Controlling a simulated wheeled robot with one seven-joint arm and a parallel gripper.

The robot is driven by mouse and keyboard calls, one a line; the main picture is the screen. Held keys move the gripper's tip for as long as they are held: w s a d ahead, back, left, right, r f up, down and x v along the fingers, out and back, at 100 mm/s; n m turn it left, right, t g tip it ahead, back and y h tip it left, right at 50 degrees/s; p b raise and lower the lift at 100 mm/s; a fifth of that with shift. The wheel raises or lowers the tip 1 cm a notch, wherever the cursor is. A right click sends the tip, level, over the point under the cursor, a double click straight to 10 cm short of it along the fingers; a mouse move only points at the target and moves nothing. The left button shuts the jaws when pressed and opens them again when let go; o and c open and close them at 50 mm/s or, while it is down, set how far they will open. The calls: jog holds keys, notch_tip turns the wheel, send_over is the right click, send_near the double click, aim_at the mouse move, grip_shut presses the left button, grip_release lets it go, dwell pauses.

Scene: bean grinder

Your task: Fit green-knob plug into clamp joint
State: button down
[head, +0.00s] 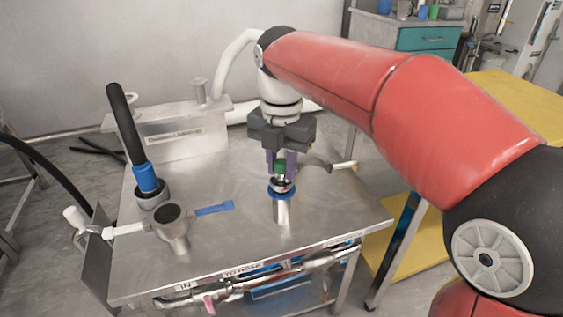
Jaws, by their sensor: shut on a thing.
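My gripper (281,168) points down over the middle of the steel table, its purple fingers shut on the green knob (280,166) of the plug. The plug's dark and silver lower part (280,183) shows just below the fingers. Directly under it is an upright metal pipe (283,213) with a blue ring (282,193) at its top, which looks like the clamp joint. The plug appears in line with the pipe and at its mouth. I cannot tell from this view whether it is seated inside or just above.
The steel table (238,228) has a metal cup fitting (172,226) with a blue handle (214,208) at left. A black hose (124,122) with a blue collar stands behind it. A labelled metal box (170,130) is at the back. A curved metal fitting (318,166) lies right of my gripper.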

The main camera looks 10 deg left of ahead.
aim_at(282, 160)
jog(key=shift+f+b, duration=0.35)
jog(key=shift+f, duration=0.35)
jog(key=c, duration=1.1)
grip_release()
jog(key=shift+r, duration=0.1)
notch_tip(282, 160, up, 7)
jog(key=shift+p, duration=0.8)
jog(key=shift+r, duration=0.35)
